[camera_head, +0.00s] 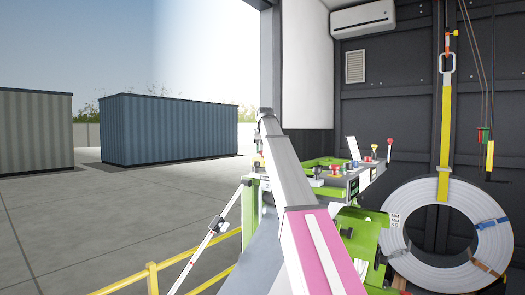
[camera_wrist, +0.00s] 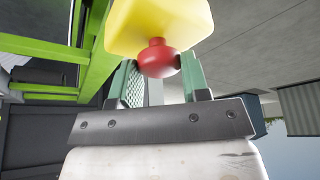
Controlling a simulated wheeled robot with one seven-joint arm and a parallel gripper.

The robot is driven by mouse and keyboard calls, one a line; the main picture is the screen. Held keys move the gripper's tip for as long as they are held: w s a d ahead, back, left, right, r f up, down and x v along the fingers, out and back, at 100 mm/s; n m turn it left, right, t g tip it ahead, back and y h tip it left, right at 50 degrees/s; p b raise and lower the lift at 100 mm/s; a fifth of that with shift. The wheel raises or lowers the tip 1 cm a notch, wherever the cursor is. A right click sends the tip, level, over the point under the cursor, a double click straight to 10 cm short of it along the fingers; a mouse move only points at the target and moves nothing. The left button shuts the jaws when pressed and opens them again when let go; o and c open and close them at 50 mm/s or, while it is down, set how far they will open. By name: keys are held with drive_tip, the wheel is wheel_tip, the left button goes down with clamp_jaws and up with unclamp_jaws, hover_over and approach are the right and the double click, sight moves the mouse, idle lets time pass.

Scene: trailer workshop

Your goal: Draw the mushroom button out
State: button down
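The mushroom button (camera_wrist: 158,60) has a round red head and a short red neck on a yellow housing (camera_wrist: 160,22), at the upper middle of the wrist view. My gripper (camera_wrist: 160,75) has its two green fingers on either side of the red head. The head fills nearly all the space between them. I cannot tell whether both pads touch it. In the head view my arm reaches forward and hides the button and my gripper.
In the wrist view, a green frame (camera_wrist: 45,52) lies to the left of the housing. In the head view, a control panel with coloured knobs (camera_head: 355,170) and a coil of strip (camera_head: 450,235) stand on the right. Yellow railing (camera_head: 150,275) runs at the lower left.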

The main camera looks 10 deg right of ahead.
drive_tip(key=shift+r, duration=0.6)
drive_tip(key=c, duration=0.6)
unclamp_jaws()
drive_tip(key=shift+r, duration=0.1)
drive_tip(key=v, duration=1)
drive_tip(key=shift+s+r, duration=0.1)
drive_tip(key=shift+r, duration=0.25)
